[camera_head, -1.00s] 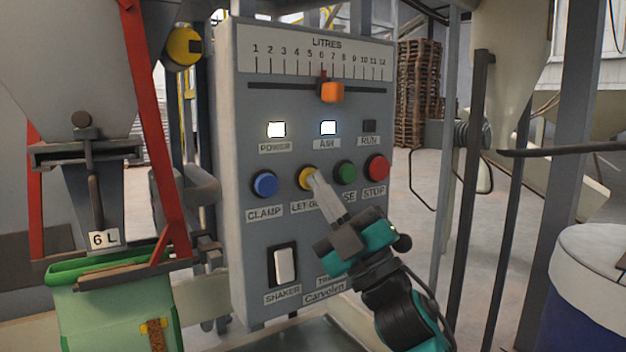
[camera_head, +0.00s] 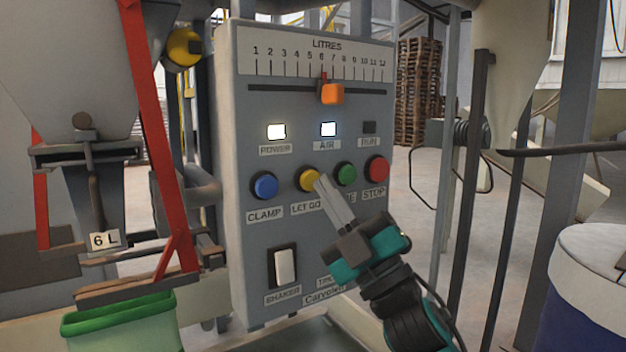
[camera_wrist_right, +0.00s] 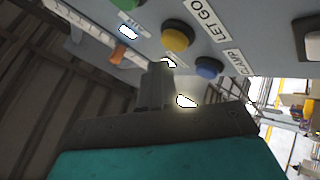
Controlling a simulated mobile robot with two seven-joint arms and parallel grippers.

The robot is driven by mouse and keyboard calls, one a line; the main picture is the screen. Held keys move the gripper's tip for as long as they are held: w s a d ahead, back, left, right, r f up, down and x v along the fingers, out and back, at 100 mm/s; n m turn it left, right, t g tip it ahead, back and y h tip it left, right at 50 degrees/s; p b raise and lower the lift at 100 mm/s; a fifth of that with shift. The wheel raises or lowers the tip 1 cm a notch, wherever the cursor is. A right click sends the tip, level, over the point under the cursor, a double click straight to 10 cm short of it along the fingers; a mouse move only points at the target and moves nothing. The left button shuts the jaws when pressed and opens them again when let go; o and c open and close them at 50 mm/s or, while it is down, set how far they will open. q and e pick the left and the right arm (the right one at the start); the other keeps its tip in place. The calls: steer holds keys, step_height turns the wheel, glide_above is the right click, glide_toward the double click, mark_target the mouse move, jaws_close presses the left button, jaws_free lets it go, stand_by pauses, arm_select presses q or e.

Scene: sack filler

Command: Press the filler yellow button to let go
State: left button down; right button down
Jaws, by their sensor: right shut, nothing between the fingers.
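The yellow LET GO button (camera_head: 308,179) is on the grey control panel (camera_head: 240,110), between the blue CLAMP button (camera_head: 264,185) and the green button (camera_head: 345,174). My right gripper (camera_head: 322,182) is shut and empty. Its fingertips are just right of the yellow button and slightly below its middle in the head view; they appear a little apart from it. The yellow button also shows in the right wrist view (camera_wrist_right: 177,38), beyond the fingers (camera_wrist_right: 157,80). My left gripper is not in view.
The red STOP button (camera_head: 376,169) is right of the green one. The POWER lamp (camera_head: 276,132) and AIR lamp (camera_head: 328,129) are lit; the RUN lamp (camera_head: 369,127) is dark. A blue drum with a pale top (camera_head: 600,250) stands at the right.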

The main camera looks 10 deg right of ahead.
steer(key=s+d+p, duration=0.1)
steer(key=s+d, duration=0.1)
steer(key=s, duration=0.3)
steer(key=shift+s, duration=0.35)
stand_by(0.5)
step_height(320, 180, down, 26)
steer(key=w+d+m+g+h+p, duration=0.1)
steer(key=d+m+g+h, duration=0.25)
steer(key=m+h, duration=0.8)
steer(key=s+f+m+g, duration=0.2)
steer(key=s+f+g, duration=0.2)
steer(key=s+f, duration=0.3)
steer(key=s+f+m+g+p, duration=0.1)
steer(key=s+f+g, duration=0.3)
steer(key=f, duration=1)
steer(key=s+m+h, duration=0.1)
steer(key=s, duration=0.2)
steer(key=shift+s+a+f, duration=0.2)
steer(key=shift+s+a, duration=0.15)
steer(key=shift+s, duration=0.05)
